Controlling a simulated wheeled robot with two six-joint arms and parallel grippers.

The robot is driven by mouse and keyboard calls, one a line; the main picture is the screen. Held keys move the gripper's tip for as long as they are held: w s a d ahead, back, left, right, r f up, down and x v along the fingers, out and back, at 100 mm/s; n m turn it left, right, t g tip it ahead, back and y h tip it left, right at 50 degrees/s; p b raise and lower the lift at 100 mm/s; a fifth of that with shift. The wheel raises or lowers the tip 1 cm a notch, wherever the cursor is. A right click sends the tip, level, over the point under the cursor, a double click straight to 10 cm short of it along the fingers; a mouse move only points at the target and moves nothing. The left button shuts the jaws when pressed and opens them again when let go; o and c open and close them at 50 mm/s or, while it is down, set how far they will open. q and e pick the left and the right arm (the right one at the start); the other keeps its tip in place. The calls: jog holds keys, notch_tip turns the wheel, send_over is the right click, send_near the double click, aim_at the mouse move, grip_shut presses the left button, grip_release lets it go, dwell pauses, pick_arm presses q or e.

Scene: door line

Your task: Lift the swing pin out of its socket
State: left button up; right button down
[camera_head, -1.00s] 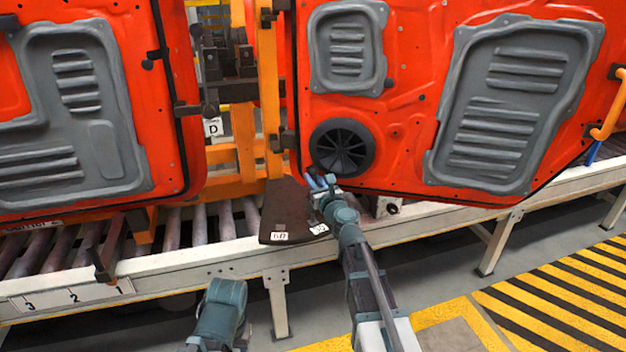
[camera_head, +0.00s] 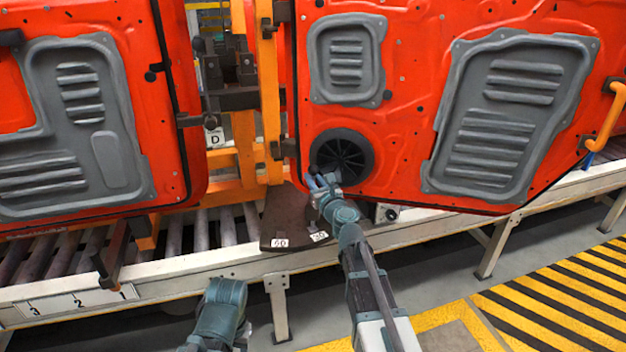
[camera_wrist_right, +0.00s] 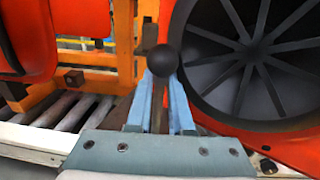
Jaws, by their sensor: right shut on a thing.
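The swing pin shows in the right wrist view as a round black knob (camera_wrist_right: 163,61) on a stem, standing upright between the blue fingers. My right gripper (camera_head: 318,182) is shut on it, just left of the round black speaker grille. The knob shows small and dark above the fingertips in the head view. A dark brown plate (camera_head: 272,222) with two white labels lies below the fingers. My left gripper is out of view.
A red door (camera_head: 405,140) with grey panels and a speaker grille (camera_head: 341,156) stands close right of the gripper. Another red door (camera_head: 150,120) is at left. An orange post (camera_head: 267,100) stands between them. A roller conveyor (camera_head: 180,275) runs below.

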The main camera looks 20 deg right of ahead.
jog(key=shift+r+p, duration=0.3)
jog(key=shift+r, duration=0.55)
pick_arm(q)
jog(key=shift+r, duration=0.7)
pick_arm(e)
jog(key=shift+w+f, duration=0.1)
jog(key=shift+f, duration=0.05)
jog(key=c, duration=0.8)
grip_release()
